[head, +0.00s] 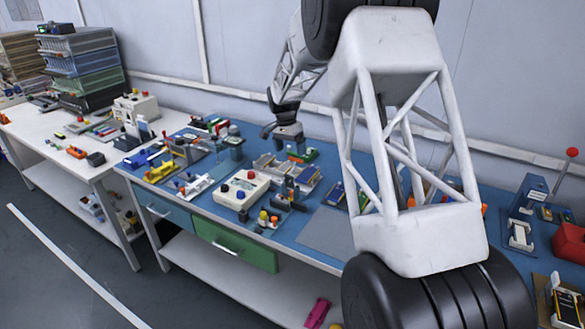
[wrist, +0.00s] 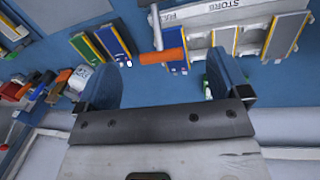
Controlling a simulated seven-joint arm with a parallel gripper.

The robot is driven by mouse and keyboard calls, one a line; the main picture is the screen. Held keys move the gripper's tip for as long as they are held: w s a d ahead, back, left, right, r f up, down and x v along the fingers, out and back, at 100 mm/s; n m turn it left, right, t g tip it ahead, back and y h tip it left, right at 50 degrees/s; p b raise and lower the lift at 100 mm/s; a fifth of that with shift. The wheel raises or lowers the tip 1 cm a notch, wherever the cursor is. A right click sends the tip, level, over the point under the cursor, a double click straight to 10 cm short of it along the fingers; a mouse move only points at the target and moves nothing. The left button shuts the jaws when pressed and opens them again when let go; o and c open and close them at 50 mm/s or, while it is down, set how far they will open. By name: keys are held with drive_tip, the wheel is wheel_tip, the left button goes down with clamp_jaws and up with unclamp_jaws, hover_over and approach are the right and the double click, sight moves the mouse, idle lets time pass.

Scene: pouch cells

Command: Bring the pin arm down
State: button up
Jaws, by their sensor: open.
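My gripper (head: 283,145) is over the back of the blue bench in the head view. Its two blue fingers stand wide apart in the wrist view (wrist: 165,78), with nothing held between them. Just beyond the fingertips, the wrist view shows an orange handle (wrist: 162,56) joined to a grey metal rod (wrist: 157,28). This may be the pin arm, but I cannot tell for sure. The handle looks apart from both fingers. How high the rod stands is not clear.
A pale tray marked STORE (wrist: 225,18) holds flat cells beyond the gripper. A green-and-blue pair of cells (wrist: 105,42) lies to its left. Small fixtures and a cream control box (head: 240,190) crowd the blue bench (head: 325,232). A red-knobbed lever (head: 572,152) stands far right.

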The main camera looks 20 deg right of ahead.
sight(293, 167)
idle(0.4)
drive_tip(key=shift+s+d+f, duration=0.1)
drive_tip(key=shift+s+f, duration=0.05)
drive_tip(key=shift+f, duration=1.15)
drive_tip(key=shift+s+d+f, duration=0.15)
drive_tip(key=shift+f, duration=1.15)
drive_tip(key=shift+s+d+f, duration=0.1)
drive_tip(key=shift+s+f, duration=0.05)
drive_tip(key=shift+f, duration=1.15)
drive_tip(key=shift+c, duration=0.2)
drive_tip(key=shift+r, duration=0.1)
drive_tip(key=c, duration=1.3)
